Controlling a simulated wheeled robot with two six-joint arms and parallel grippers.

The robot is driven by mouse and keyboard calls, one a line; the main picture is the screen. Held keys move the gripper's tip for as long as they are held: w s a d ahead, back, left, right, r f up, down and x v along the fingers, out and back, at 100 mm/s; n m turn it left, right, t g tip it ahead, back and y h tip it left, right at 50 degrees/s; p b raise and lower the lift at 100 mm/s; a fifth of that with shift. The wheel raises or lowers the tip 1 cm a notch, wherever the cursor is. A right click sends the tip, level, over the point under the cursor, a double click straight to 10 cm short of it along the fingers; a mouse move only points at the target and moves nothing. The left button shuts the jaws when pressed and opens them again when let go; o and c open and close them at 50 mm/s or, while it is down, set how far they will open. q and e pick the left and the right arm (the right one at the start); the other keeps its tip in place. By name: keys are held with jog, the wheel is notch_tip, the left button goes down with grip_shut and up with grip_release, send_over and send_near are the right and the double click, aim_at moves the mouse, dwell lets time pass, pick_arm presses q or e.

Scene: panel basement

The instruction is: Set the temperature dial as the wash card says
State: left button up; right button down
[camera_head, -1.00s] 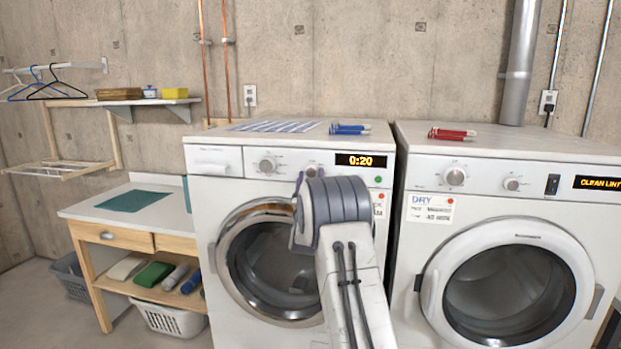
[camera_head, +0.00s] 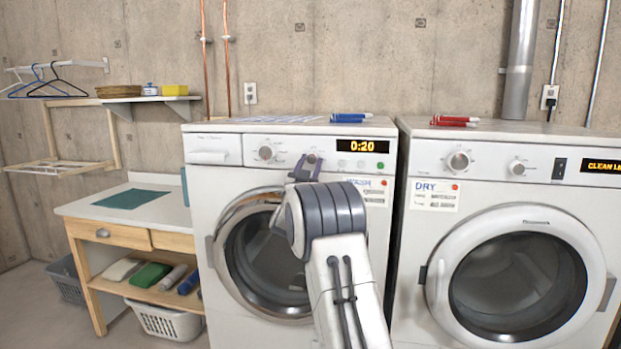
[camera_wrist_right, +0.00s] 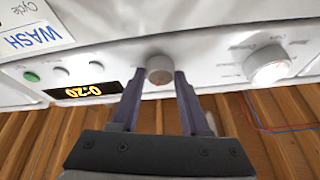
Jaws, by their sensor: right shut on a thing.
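The small dial (camera_head: 312,158) is a round grey-white knob on the washer's front panel, left of the display. It also shows in the wrist view (camera_wrist_right: 159,69). My right gripper (camera_head: 306,166) is at this dial; in the wrist view its two fingers (camera_wrist_right: 157,76) lie on either side of the knob, shut on it. The wash card (camera_head: 367,191) is on the washer front below the display, partly hidden by my arm; its blue WASH heading shows in the wrist view (camera_wrist_right: 32,38). Its smaller lines are too small to read. My left gripper is out of view.
A larger dial (camera_head: 267,152) is left of the small one. The display (camera_head: 363,146) reads 0:20, with a green button (camera_head: 380,165) below it. The dryer (camera_head: 520,190) stands at right with its DRY card (camera_head: 434,195). Marker-like blue items (camera_head: 350,117) lie on the washer top.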

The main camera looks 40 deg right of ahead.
jog(key=m+g, duration=0.1)
jog(key=m, duration=0.1)
jog(key=m+h+b, duration=0.1)
jog(key=shift+w+f+m+g, duration=0.1)
jog(key=shift+f+m+g, duration=0.05)
jog(key=shift+m+g, duration=0.25)
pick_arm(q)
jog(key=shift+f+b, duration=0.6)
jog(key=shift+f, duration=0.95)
pick_arm(e)
jog(key=shift+m+g, duration=0.8)
jog(key=shift+m, duration=0.8)
jog(key=shift+r+m+h, duration=0.2)
jog(key=shift+m+h, duration=0.1)
jog(key=shift+c, duration=2)
grip_release()
jog(key=shift+a, duration=0.15)
